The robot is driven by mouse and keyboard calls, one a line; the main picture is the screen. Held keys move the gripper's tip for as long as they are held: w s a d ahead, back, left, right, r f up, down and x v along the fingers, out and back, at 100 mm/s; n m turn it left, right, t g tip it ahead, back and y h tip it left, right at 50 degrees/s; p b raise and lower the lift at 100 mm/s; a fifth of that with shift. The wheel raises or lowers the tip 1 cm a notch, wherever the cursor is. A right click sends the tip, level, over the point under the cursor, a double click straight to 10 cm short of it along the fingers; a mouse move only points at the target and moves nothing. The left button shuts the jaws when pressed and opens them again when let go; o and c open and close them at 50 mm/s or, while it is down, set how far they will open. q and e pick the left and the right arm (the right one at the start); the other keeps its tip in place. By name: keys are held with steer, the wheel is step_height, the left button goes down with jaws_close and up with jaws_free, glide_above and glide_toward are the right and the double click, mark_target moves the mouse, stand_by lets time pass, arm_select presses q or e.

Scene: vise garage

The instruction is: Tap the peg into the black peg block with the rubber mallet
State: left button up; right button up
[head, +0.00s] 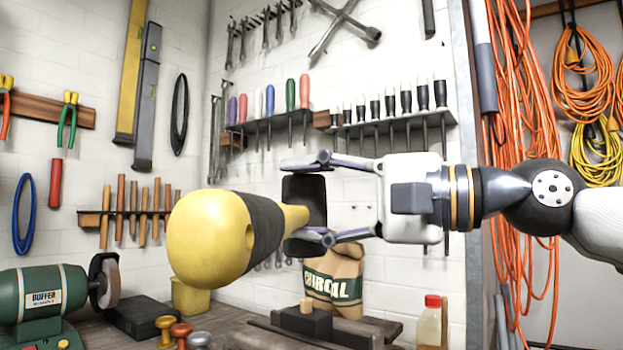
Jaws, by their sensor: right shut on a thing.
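My right gripper (304,212) comes in from the right and is shut on the yellow shaft of the rubber mallet (213,238). The mallet is held in the air, with a big rounded yellow end close to the camera and a black band behind it. The part beyond the fingers is hidden. The black peg block (303,324) sits on the bench below and behind the gripper. A short, light wooden peg (306,305) stands upright at its top. The mallet is well above the block and apart from it. My left gripper is not in view.
A green buffer (42,300) stands at the bench's left, with knobbed items (180,331) near the front. A charcoal bag (336,280) is behind the block, and a red-capped bottle (431,322) stands to its right. Tools hang on the walls; orange cables (525,150) hang at right.

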steer(key=shift+f, duration=0.85)
